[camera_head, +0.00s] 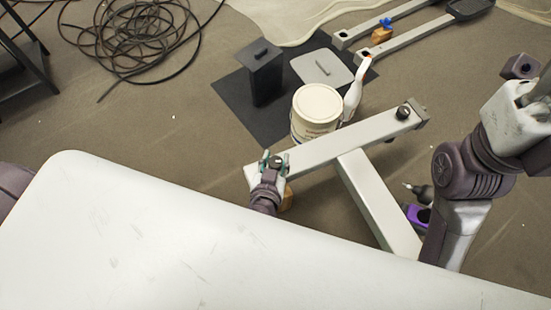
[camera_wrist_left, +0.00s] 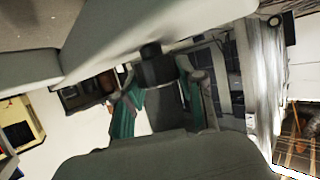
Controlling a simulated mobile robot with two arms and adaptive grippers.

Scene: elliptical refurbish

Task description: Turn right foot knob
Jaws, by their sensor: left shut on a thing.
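A light grey foot bar (camera_head: 335,140) lies on the floor beyond the white panel, with a dark round knob near each end. My left gripper (camera_head: 275,159) is at the bar's left end, its green fingers on both sides of the left knob (camera_head: 275,163) and shut on it. In the left wrist view, the teal fingers (camera_wrist_left: 160,105) stand on either side of the dark knob (camera_wrist_left: 152,66), under a grey beam. The other knob (camera_head: 403,112) sits untouched at the bar's right end. My right arm shows at the right, but its fingers are not visible.
A large white panel (camera_head: 150,240) fills the foreground. A white bucket (camera_head: 317,110), a white spray bottle (camera_head: 356,90) and a dark bin (camera_head: 264,75) stand behind the bar. A purple tool (camera_head: 417,214) lies right of the stem. Coiled cable (camera_head: 130,40) lies at the upper left.

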